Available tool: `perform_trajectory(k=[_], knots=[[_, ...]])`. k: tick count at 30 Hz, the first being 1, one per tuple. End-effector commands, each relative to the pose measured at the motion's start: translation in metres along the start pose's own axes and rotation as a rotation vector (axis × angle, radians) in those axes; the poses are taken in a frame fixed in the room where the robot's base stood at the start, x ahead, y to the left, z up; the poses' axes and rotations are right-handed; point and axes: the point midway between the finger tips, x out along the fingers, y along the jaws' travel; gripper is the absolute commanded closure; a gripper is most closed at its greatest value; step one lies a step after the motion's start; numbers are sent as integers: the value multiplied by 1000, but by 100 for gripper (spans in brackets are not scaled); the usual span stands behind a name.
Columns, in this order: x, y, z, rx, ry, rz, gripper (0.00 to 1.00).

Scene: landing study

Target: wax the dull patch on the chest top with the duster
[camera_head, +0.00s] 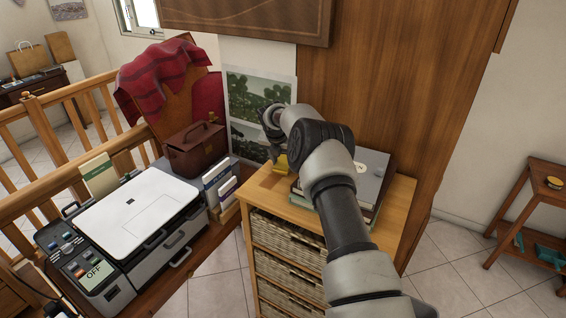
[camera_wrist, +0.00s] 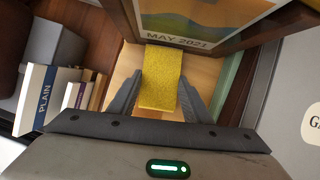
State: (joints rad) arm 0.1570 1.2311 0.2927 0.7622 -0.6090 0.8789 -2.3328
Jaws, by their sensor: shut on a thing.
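The yellow duster (camera_wrist: 161,78) is between the two fingers of my gripper (camera_wrist: 160,90) in the wrist view. My gripper is shut on it. In the head view a small part of the duster (camera_head: 281,163) shows below my wrist, over the back left part of the chest top. The chest top (camera_head: 262,190) is light wood, above woven drawers. Its pale wood also shows around the duster in the wrist view (camera_wrist: 127,66). I cannot tell whether the duster touches the wood. I cannot make out the dull patch; my arm and the duster hide part of the top.
A stack of books (camera_head: 374,170) lies on the right of the chest top, close to my gripper. A framed calendar picture (camera_wrist: 190,22) stands just behind the duster. Left of the chest are upright books (camera_head: 216,178), a brown bag (camera_head: 195,150) and a printer (camera_head: 135,215).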

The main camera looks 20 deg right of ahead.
Motion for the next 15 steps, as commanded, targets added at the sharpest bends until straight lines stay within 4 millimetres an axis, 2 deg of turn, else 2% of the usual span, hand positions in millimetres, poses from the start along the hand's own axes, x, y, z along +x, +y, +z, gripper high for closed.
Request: perform_trajectory(k=[15], knots=[[-10,7,-29,-3,1,-1,81]])
